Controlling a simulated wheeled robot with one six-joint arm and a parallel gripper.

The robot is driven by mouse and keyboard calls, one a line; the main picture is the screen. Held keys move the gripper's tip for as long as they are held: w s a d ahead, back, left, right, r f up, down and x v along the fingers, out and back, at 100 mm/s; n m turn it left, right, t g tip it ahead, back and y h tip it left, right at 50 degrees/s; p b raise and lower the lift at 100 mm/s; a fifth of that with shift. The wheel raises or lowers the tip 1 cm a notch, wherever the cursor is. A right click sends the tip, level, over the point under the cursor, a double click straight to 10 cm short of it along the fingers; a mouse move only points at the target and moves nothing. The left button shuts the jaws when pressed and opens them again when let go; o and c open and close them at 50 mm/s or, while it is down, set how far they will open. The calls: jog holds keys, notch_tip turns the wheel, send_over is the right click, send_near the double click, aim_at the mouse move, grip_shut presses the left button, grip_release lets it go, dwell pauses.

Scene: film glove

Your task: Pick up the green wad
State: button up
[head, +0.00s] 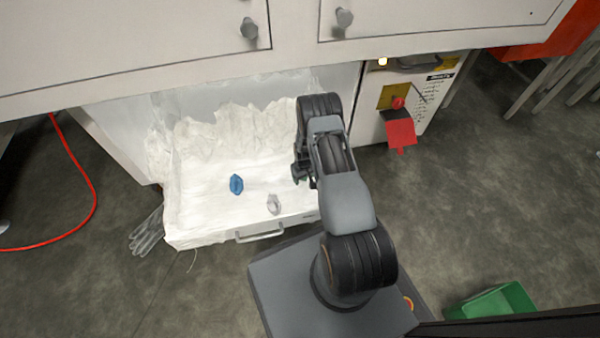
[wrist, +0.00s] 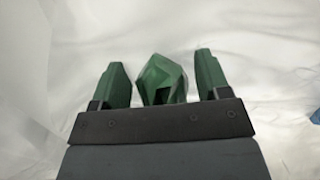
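The green wad (wrist: 163,80) shows in the wrist view as a dark green, faceted lump on the white lining. My gripper (wrist: 160,75) is open, with one dark green finger on each side of the wad. A gap shows between the wad and each finger, narrower on the left. The wad's lower end is hidden behind the gripper's dark body. In the head view my gripper (head: 301,175) is low over the right side of the white-lined drawer (head: 205,180). The wad is mostly hidden there by my arm.
A blue wad (head: 236,184) and a grey-white wad (head: 274,204) lie in the drawer, left of my gripper. Crumpled white film (head: 225,130) is heaped at the back. A grey glove (head: 147,233) hangs at the drawer's left corner. A green bin (head: 495,301) stands on the floor at lower right.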

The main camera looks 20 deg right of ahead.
jog(key=c, duration=0.6)
jog(key=shift+r, duration=0.1)
